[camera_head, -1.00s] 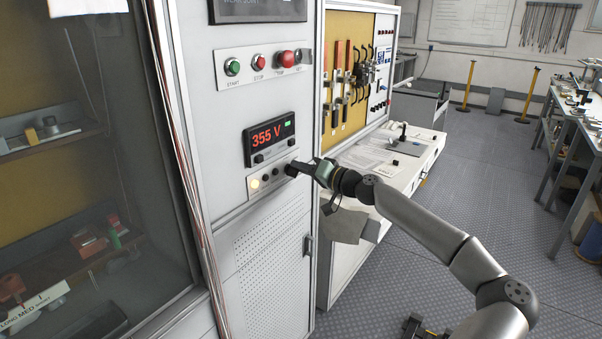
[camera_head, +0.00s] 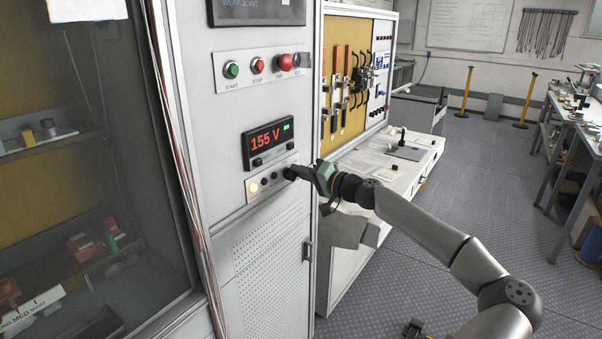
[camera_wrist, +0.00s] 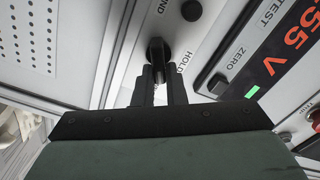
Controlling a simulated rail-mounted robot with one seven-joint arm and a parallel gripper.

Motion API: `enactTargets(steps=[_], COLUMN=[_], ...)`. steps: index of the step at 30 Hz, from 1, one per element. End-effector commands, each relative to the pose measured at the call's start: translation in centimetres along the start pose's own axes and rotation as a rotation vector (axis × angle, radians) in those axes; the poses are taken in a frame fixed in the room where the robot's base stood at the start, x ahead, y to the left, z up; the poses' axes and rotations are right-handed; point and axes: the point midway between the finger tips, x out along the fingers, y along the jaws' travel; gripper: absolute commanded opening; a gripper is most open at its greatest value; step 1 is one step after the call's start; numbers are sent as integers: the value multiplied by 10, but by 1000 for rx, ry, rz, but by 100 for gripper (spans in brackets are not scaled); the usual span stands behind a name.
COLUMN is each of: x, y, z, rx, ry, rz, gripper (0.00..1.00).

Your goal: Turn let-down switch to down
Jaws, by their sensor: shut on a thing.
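The let-down switch (camera_wrist: 158,46) is a small black knob at the right end of a light strip low on the grey cabinet front. The word HOLD is printed beside it in the wrist view. My gripper (camera_head: 292,172) is shut on this knob, with one dark finger on each side of it; the gripper also shows in the wrist view (camera_wrist: 158,75). In the head view my fingers hide the knob, and I cannot tell its exact angle. Above the strip, the red display (camera_head: 267,140) reads 155 V.
START (camera_head: 231,69) and STOP (camera_head: 257,65) buttons sit higher up. A white bench (camera_head: 405,170) stands behind my arm. Open floor lies at right.

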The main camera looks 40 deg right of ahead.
Motion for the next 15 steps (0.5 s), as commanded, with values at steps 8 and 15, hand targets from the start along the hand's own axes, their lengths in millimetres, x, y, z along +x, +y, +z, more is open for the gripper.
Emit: enactTargets(steps=[8,15], x=[0,-10], y=[0,1], z=[0,0], rx=[0,0], ry=[0,2], rz=[0,1], gripper=[33,33])
